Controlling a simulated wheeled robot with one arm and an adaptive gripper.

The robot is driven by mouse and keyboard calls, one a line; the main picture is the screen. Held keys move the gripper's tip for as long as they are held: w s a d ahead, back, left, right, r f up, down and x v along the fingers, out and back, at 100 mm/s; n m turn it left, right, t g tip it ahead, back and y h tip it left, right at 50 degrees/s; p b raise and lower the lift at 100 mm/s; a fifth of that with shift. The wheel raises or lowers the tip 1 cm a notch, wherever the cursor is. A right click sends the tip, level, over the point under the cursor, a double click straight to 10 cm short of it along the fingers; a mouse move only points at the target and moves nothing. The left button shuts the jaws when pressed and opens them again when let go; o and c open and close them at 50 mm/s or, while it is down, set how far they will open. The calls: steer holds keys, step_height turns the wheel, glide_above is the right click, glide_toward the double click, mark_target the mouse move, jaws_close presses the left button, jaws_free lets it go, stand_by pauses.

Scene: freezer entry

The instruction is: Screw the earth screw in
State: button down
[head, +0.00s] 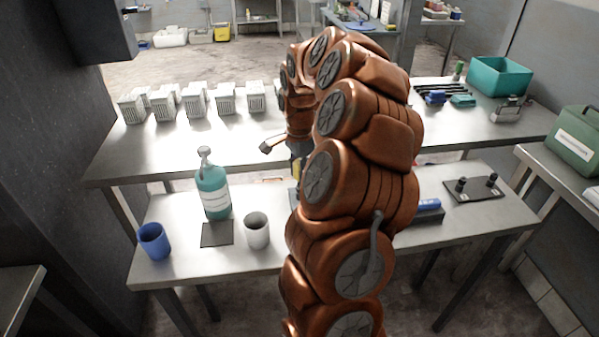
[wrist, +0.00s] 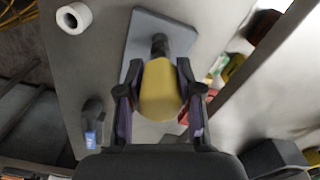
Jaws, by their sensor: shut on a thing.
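My gripper (wrist: 160,98) is shut on a thick yellow handle (wrist: 160,90), with one dark finger on each side of it. A dark shaft or collar (wrist: 159,44) extends from the handle over a flat grey plate (wrist: 178,32) in the wrist view. I cannot tell whether its tip touches the plate. I cannot make out the earth screw itself; the handle and shaft cover that spot. In the head view a bit of yellow (head: 296,168) shows beside my arm above the front table, and my arm hides most of the work area.
On the front table (head: 180,262) stand a blue cup (head: 154,241), a teal bottle (head: 213,190), a white cup (head: 256,231) and, at right, a black plate with two posts (head: 474,189). White baskets (head: 195,103) and a teal bin (head: 499,76) stand on the back table.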

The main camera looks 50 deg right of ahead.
steer(key=shift+r+b, duration=0.4)
steer(key=shift+r, duration=2.6)
